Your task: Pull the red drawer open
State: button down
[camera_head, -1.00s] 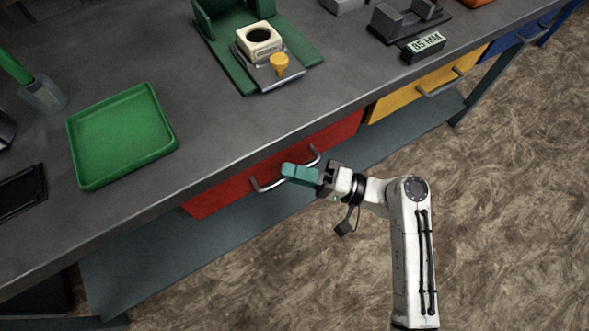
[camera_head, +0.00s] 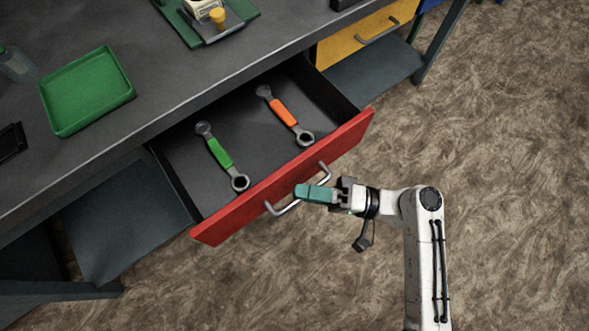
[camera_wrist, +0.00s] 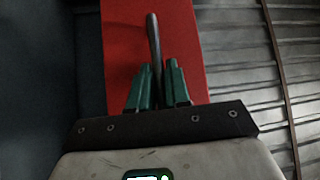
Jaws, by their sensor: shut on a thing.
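The red drawer (camera_head: 345,142) stands pulled out from under the grey workbench, and its inside shows. Its grey bar handle (camera_head: 285,208) is on the red front. My gripper (camera_head: 308,192) is at the handle, with its teal fingers shut on it. In the wrist view the two fingers (camera_wrist: 157,88) lie on either side of the handle bar (camera_wrist: 152,42), in front of the red drawer front (camera_wrist: 122,45). Part of the handle is hidden by the fingers.
Inside the drawer lie a green-handled wrench (camera_head: 219,153) and an orange-handled wrench (camera_head: 284,112). A green tray (camera_head: 88,90) is on the bench. A yellow drawer (camera_head: 345,45) is shut at the right. The floor in front is clear.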

jog(key=shift+s+d+p, duration=0.2)
jog(key=shift+s+d, duration=0.3)
jog(key=shift+s, duration=0.25)
jog(key=shift+s+d+p, duration=0.15)
jog(key=shift+s+d, duration=0.4)
jog(key=shift+s, duration=0.25)
jog(key=shift+s+d+p, duration=0.2)
jog(key=shift+s+d, duration=0.3)
jog(key=shift+s, duration=0.25)
jog(key=c, duration=1.2)
grip_release()
jog(key=shift+w, duration=0.1)
jog(key=v, duration=1)
jog(key=shift+d+b, duration=0.4)
jog(key=shift+b, duration=0.05)
